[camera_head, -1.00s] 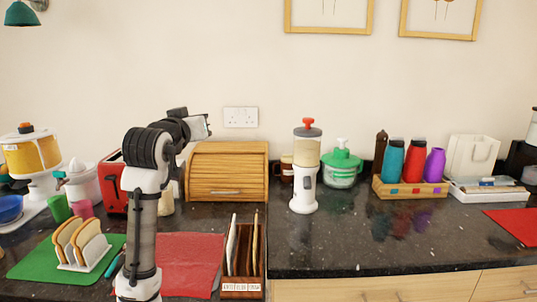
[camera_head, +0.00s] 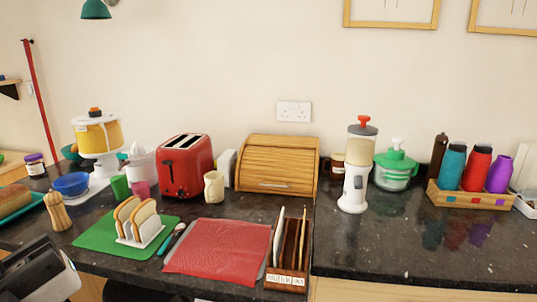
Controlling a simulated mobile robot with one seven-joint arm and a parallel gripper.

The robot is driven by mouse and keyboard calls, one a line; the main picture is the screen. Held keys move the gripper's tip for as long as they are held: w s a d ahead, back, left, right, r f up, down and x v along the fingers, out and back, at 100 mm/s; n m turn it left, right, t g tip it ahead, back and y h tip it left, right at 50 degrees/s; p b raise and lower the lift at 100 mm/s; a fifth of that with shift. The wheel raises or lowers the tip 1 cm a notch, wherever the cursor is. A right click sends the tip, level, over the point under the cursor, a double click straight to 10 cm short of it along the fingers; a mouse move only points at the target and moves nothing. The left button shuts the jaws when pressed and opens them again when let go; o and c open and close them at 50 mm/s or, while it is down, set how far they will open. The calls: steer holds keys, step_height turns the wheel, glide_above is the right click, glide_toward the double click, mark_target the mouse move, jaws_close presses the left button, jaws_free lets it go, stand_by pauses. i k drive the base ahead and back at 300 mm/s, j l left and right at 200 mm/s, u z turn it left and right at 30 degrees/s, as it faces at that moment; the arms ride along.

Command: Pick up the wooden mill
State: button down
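A light wooden mill (camera_head: 57,213) with a round knob top stands upright on the dark granite counter at the left, near the front edge. A black and white part of my arm's end, my gripper (camera_head: 40,272), shows at the lower left corner, in front of and below the mill in the picture. It looks apart from the mill. Its fingers cannot be made out, so its opening does not show. A second, dark brown mill-shaped thing (camera_head: 438,156) stands at the far right behind the bottle rack.
A green mat (camera_head: 92,238) with a toast rack (camera_head: 138,222) lies right of the mill. A red toaster (camera_head: 186,168) stands further back.

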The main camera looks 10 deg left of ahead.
mark_target(62, 220)
steer(key=u, duration=1.5)
